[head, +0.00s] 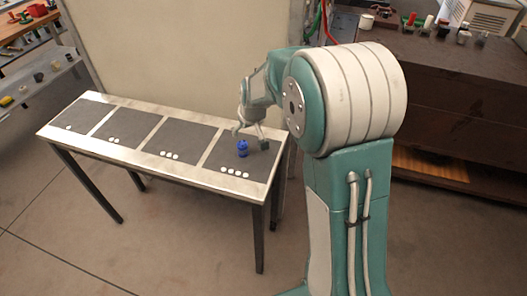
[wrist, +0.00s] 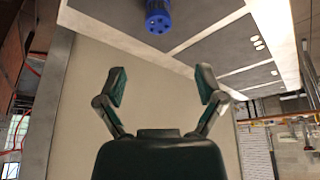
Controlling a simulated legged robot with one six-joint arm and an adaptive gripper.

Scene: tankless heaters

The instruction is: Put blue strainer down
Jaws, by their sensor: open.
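The blue strainer (head: 242,148) stands upright on the rightmost dark panel of the light table, the panel marked with several white dots. In the wrist view the blue strainer (wrist: 158,17) shows at the top edge, beyond the fingertips, and is partly cut off by the frame. My gripper (head: 250,133) is close to the strainer, over the same panel in the head view. In the wrist view my gripper (wrist: 160,84) has its fingers spread wide, with nothing between them. A clear gap shows between the fingertips and the strainer.
The light table (head: 155,153) has several dark panels marked with white dots, and the other panels are empty. A brown cabinet (head: 450,100) with small items on top stands at the right. A shelf (head: 40,75) with objects is at the far left. Floor is clear in front.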

